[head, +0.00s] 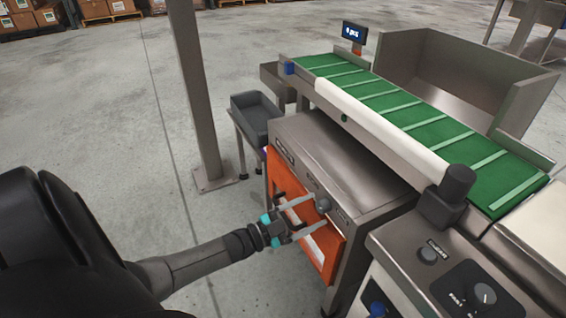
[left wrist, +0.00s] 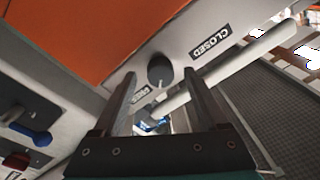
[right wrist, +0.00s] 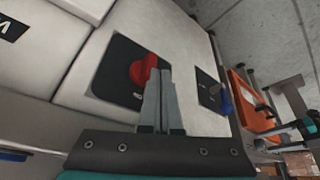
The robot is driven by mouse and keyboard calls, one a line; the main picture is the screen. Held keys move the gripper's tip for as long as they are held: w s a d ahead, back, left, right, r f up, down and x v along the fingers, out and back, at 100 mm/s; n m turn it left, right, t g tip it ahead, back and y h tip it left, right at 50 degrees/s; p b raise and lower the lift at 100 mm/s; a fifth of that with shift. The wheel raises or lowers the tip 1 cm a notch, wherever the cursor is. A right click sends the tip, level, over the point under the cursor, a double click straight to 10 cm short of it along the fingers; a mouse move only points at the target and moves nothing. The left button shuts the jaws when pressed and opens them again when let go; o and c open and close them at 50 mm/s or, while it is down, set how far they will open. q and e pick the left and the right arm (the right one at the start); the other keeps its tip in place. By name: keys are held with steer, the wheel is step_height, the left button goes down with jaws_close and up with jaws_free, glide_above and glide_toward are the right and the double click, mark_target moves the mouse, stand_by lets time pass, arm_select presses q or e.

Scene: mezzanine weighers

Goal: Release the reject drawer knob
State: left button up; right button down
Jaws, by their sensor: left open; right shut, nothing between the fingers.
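The reject drawer knob, a dark round knob (head: 323,204), sits on the grey panel beside the orange front (head: 290,187). In the left wrist view the knob (left wrist: 160,70) lies between a "CLOSED" label and a smaller label I cannot read surely. My left gripper (head: 318,209) is open, with a finger on either side of the knob; its fingers (left wrist: 160,82) show apart in the wrist view. I cannot tell whether either finger touches it. My right gripper (right wrist: 160,75) is shut and empty, its tips overlapping a red knob (right wrist: 142,70) in its wrist view; contact is unclear.
A green-cleated conveyor (head: 400,105) runs above the grey cabinet. A control panel with a black dial (head: 484,293) stands at the right front. A grey post (head: 196,90) and a dark tray (head: 256,115) stand behind.

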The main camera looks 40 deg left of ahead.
arm_select(q)
steer(key=p+v, duration=0.2)
steer(key=v, duration=1.2)
arm_select(e)
steer(key=shift+g, duration=0.5)
steer(key=shift+s+f, duration=0.1)
steer(key=shift+f, duration=2.85)
arm_select(q)
steer(key=shift+s, duration=0.1)
